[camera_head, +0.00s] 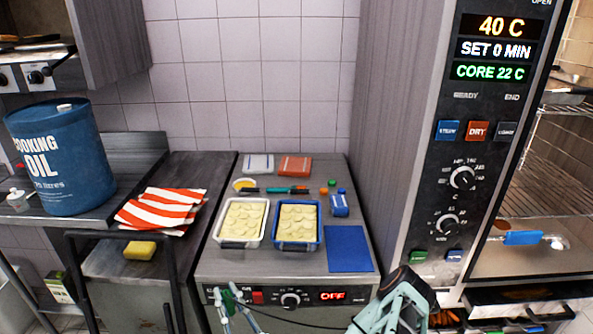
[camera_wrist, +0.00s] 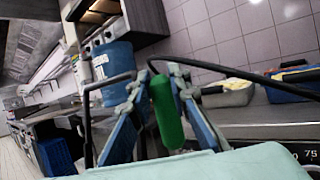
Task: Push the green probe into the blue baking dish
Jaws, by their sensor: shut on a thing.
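The blue baking dish (camera_head: 297,246) is on the counter, filled with pale sliced food, to the right of a white dish. My gripper (camera_head: 232,296) is low in front of the counter's front edge, below and left of the blue dish. It is shut on the green probe (camera_head: 234,289). In the wrist view the green probe (camera_wrist: 166,112) stands between the two fingers of my gripper (camera_wrist: 160,85), with a dark cable by it. The blue dish (camera_wrist: 292,95) is at the right edge there, apart from the probe.
The white dish (camera_head: 217,240) sits left of the blue one. Behind them lie tools, small coloured pieces and a yellow bowl (camera_head: 244,184). A blue mat (camera_head: 348,249) lies at right. A dark rail (camera_head: 118,235) stands at left, near a striped cloth (camera_head: 163,209) and sponge (camera_head: 140,250).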

